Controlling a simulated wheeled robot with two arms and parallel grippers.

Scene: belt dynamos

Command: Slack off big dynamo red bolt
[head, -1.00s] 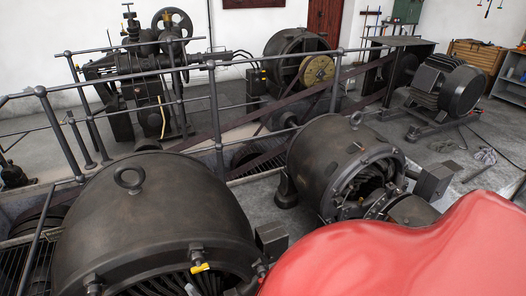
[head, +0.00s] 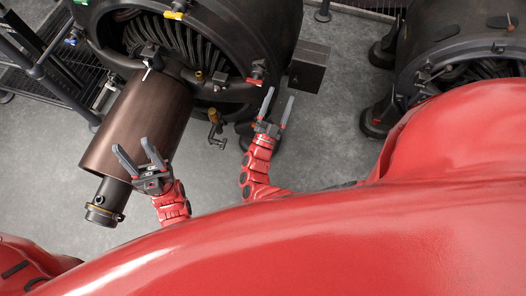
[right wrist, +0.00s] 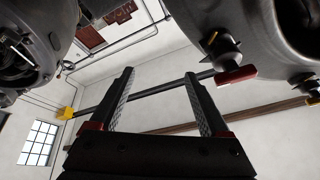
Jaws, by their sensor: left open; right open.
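The big dynamo (head: 255,30) fills the top of the head view, its open coil end facing me. The red bolt (head: 257,81) sits on the lower right of its rim; a red-handled bolt (right wrist: 236,75) also shows in the right wrist view, right of the fingers. My right gripper (head: 280,94) is open and empty, just below and right of the red bolt and apart from it. Its spread fingers (right wrist: 158,73) also show in the right wrist view with nothing between them. My left gripper (head: 131,144) is open in front of the brown cylinder (head: 145,115), whether touching is unclear.
A yellow-handled bolt (head: 173,15), a white-handled one (head: 147,73) and a blue one (head: 71,41) sit around the dynamo's rim. A second dynamo (head: 455,35) stands at right, with bare floor between.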

